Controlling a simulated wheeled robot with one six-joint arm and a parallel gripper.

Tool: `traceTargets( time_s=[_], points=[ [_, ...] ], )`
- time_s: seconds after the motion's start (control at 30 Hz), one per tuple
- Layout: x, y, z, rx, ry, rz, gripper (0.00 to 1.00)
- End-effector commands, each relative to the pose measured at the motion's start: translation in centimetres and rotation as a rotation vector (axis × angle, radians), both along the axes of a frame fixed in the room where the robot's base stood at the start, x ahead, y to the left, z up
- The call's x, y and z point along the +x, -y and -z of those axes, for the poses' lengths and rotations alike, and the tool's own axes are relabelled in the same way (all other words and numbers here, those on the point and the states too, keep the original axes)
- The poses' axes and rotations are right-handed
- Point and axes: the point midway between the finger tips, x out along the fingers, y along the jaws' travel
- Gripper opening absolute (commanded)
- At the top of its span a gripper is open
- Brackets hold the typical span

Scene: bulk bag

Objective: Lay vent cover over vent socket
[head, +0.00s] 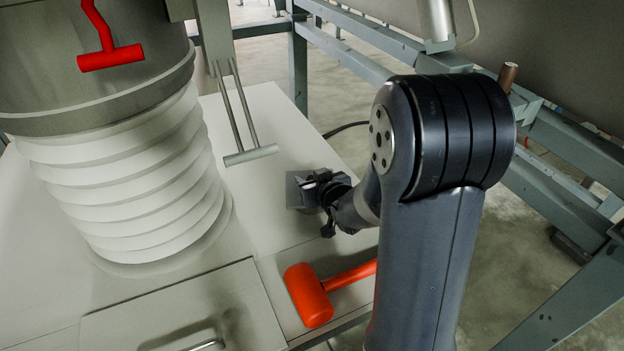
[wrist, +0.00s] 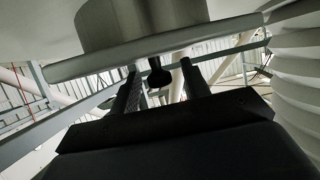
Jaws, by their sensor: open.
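My gripper (head: 300,190) is at the middle of the head view, above the pale deck and to the right of the white bellows. In the wrist view its two dark fingers (wrist: 158,80) stand apart, with nothing clearly held between them. Beyond them is a large pale round body with a broad rim (wrist: 160,44); a small dark knob shows under it. I cannot tell whether this is the vent cover or the vent socket. I cannot pick out either one for certain in the head view.
White bellows (head: 130,190) hang under a grey drum (head: 95,95) with a red handle (head: 110,57). A metal T-bar (head: 250,155) is left of my gripper. An orange mallet (head: 308,295) and a flat handled panel (head: 185,305) lie nearer. Steel frame rails (head: 570,140) stand right.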

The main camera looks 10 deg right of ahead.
Motion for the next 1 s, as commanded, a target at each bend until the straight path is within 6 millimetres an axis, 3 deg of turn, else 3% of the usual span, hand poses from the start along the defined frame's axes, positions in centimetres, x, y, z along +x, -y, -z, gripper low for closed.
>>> traceTargets(
  time_s=[0.37,1.0],
  points=[
    [-0.2,0.1,-1.7,0.000,0.000,0.001,0.45],
    [-9.4,1.8,-5.4,-0.001,0.002,0.003,0.45]
  ],
)
